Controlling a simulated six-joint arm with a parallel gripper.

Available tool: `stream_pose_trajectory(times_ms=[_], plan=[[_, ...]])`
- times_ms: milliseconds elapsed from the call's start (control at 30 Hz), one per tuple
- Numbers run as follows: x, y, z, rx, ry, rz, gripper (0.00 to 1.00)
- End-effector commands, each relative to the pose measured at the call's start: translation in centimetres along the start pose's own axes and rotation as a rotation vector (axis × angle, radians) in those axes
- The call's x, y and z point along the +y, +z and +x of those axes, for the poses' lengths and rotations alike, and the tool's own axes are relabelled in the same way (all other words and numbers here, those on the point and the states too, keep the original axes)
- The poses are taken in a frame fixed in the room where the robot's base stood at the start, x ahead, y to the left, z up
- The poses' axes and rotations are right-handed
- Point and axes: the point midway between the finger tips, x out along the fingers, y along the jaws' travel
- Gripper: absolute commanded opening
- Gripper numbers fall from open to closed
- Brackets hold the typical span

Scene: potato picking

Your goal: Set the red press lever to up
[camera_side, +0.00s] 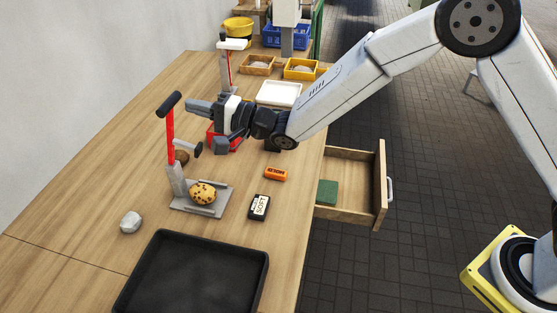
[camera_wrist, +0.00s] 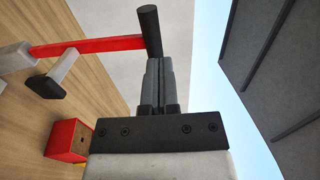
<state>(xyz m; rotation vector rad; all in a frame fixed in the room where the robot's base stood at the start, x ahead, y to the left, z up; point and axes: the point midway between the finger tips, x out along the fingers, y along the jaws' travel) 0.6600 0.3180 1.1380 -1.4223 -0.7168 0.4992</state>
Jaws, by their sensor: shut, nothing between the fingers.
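The red press lever (camera_side: 171,135) stands nearly upright on its grey press (camera_side: 178,183), with a black handle (camera_side: 169,103) at its top. A spotted potato (camera_side: 204,194) lies on the press base. My gripper (camera_side: 190,106) is shut and empty, at about handle height and just right of the lever in the side view. In the wrist view my shut fingers (camera_wrist: 160,66) point at the black handle (camera_wrist: 150,30), and the red lever (camera_wrist: 95,46) runs left from it. I cannot tell whether the fingertips touch the handle.
A red box (camera_side: 218,140) sits below my gripper. An open drawer (camera_side: 350,159) juts out at right. The left table is clear.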

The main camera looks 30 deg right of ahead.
Motion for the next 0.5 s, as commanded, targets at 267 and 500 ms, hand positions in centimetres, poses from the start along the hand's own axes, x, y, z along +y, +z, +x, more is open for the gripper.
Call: stream_pose_trajectory(times_ms=[267, 500], plan=[[-0.4, -0.1, -3.4, 0.001, 0.001, 0.000, 0.00], [-0.7, -0.1, -6.4, 0.002, 0.002, 0.000, 0.00]])
